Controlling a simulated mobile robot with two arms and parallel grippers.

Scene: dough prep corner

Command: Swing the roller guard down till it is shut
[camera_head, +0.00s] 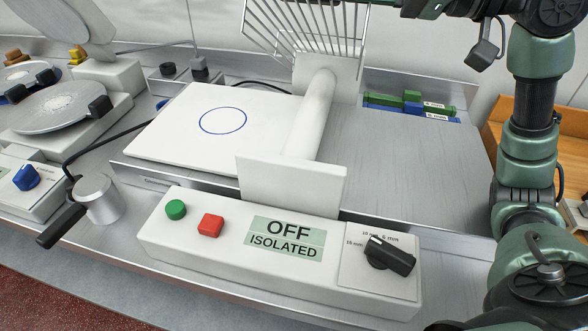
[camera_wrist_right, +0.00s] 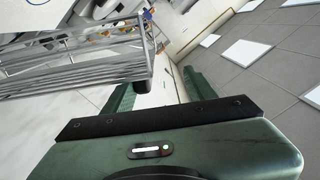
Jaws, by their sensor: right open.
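The roller guard (camera_head: 285,35) is a wire cage that stands raised above the white roller housing (camera_head: 312,112) at the top of the head view. Its upper part is cut off there. In the right wrist view the guard's wire bars (camera_wrist_right: 75,72) lie to the left, with a dark block (camera_wrist_right: 141,88) at their near end, close to the left-hand finger. My right gripper (camera_wrist_right: 158,84) is open, with nothing seen between its green fingers. I cannot tell whether it touches the guard. My left gripper is not in view.
The control box (camera_head: 150,238) reads OFF ISOLATED. A white board (camera_head: 165,135) lies left of the roller, and a bare grey bed (camera_head: 420,155) lies right. A metal pot (camera_head: 97,198) and scales (camera_head: 50,108) stand left. Green and blue bars (camera_head: 410,103) lie behind.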

